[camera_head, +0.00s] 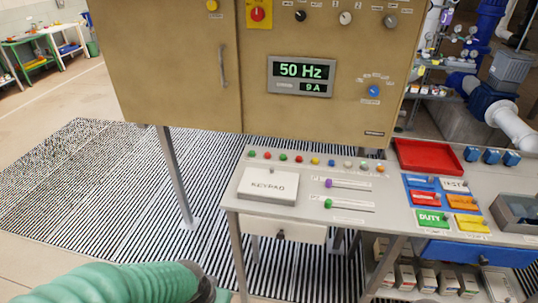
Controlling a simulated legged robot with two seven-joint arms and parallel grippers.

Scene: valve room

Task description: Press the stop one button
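A row of small coloured buttons runs along the back of the grey console table (400,230). From the left come a green button (251,153), a red button (267,155), a second green button (283,157) and a second red button (299,159). A yellow button (315,160) and a blue button (331,162) follow, then paler ones. Their labels are too small to read, so I cannot tell which is stop one. My green ribbed left arm enters at the bottom left, below and apart from the console. Neither gripper is visible.
A beige cabinet (180,70) with a display (301,76) reading 50 Hz stands above the buttons. The striped floor (100,190) at left is clear.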

